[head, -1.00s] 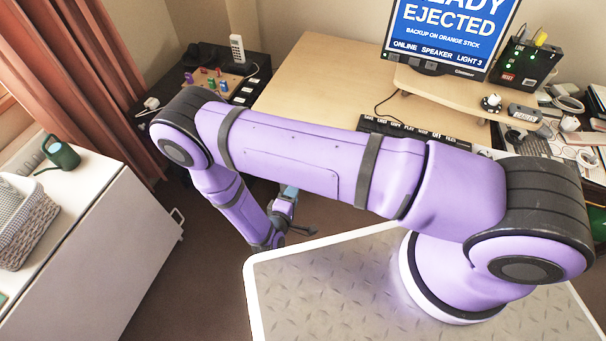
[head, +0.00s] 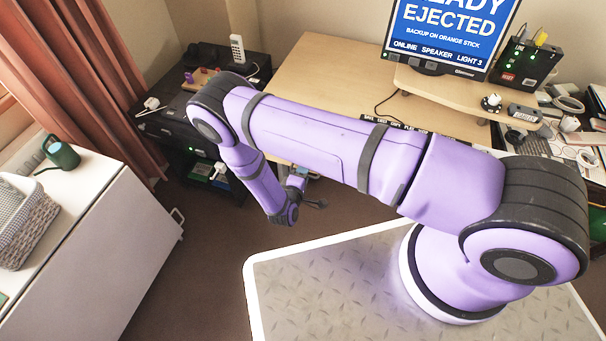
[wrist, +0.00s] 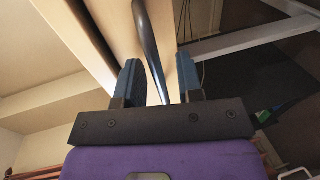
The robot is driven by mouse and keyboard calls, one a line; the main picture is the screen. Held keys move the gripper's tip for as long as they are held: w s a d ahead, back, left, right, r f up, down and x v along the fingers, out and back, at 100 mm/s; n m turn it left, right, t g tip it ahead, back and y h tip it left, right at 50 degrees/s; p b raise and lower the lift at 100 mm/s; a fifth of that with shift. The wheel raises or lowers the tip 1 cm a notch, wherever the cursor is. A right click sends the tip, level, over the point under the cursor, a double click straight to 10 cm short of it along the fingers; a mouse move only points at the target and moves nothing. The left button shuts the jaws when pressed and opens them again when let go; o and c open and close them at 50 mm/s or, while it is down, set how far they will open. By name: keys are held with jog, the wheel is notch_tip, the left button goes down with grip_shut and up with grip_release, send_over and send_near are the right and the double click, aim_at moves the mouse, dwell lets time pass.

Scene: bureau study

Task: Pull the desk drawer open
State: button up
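In the wrist view a dark bar handle (wrist: 148,40) runs along a pale wooden front (wrist: 112,25), which I take to be the desk drawer's. My gripper (wrist: 159,80) is open, its two blue fingers apart on either side of the handle. Gaps show between the handle and the fingers, so I see no grip on it. In the head view my gripper (head: 303,190) is low at the desk's (head: 325,85) front edge, partly behind my arm. The drawer front is hidden there, and I cannot tell from these views whether the drawer is shut.
A black unit (head: 165,125) stands left of the desk. Bare floor (head: 215,255) lies between cabinet and desk.

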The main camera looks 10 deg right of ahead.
jog(key=shift+c, duration=0.5)
grip_shut()
jog(key=f+v, duration=0.2)
jog(key=v, duration=0.7)
jog(key=f+v, duration=0.1)
jog(key=v, duration=0.9)
jog(key=shift+s+a+f, duration=0.25)
jog(key=shift+s+f, duration=0.15)
jog(key=shift+s, duration=0.05)
jog(key=shift+o, duration=0.5)
grip_release()
jog(key=shift+a, duration=0.1)
